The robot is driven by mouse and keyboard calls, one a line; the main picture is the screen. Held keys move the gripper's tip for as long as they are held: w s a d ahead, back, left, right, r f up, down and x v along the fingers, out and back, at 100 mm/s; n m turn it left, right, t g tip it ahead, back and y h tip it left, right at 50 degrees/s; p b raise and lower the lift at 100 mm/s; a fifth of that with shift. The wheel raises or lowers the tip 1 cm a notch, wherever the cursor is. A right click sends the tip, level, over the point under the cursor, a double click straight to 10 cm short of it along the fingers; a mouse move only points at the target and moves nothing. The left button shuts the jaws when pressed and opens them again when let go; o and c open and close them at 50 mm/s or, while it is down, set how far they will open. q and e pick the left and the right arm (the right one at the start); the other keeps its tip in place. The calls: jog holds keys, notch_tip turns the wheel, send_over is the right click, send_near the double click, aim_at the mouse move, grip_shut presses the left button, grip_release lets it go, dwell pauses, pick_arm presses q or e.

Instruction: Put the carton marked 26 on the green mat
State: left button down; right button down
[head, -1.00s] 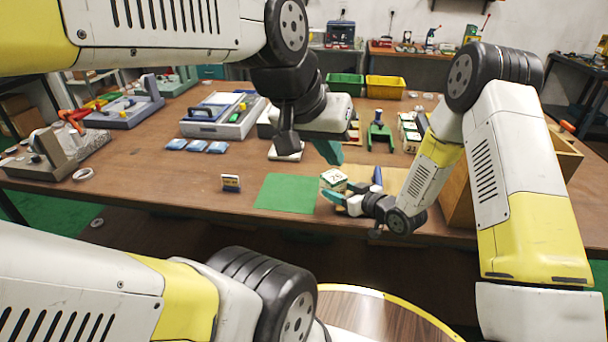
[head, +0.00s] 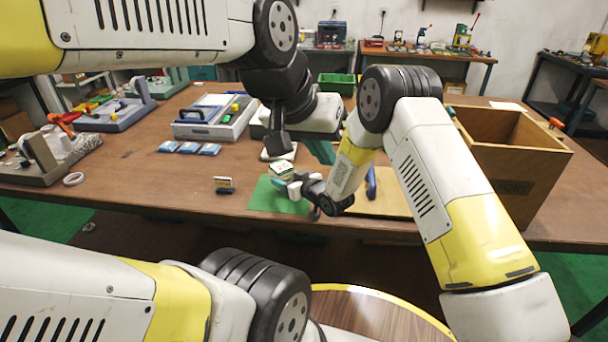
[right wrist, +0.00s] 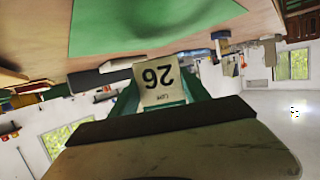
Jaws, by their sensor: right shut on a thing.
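The carton marked 26 (head: 282,171) is a small white-and-green box. In the right wrist view the carton (right wrist: 158,84) shows its number upside down between two teal fingers. My right gripper (head: 287,183) is shut on it and holds it over the far right part of the green mat (head: 266,198). The mat (right wrist: 150,22) also shows in the right wrist view, apart from the carton in the picture; I cannot tell the height between them. My left gripper (head: 322,152) is behind and to the right of the carton, with a teal finger showing; its opening is unclear.
A small upright card holder (head: 224,185) stands just left of the mat. Blue packets (head: 190,148) lie farther back, before a grey tray (head: 215,118). A tan board (head: 382,200) and an open wooden box (head: 510,160) are to the right. My right arm hides some of the table.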

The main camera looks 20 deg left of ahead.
jog(key=shift+a+f, duration=0.15)
jog(key=shift+f, duration=1.55)
jog(key=shift+f, duration=0.1)
jog(key=c, duration=0.5)
grip_release()
jog(key=shift+f, duration=0.1)
jog(key=shift+s+d+r, duration=0.1)
jog(key=shift+d+r, duration=0.1)
jog(key=shift+d, duration=0.05)
jog(key=v, duration=1.1)
jog(key=shift+s+d+r, duration=0.1)
jog(key=shift+d, duration=0.15)
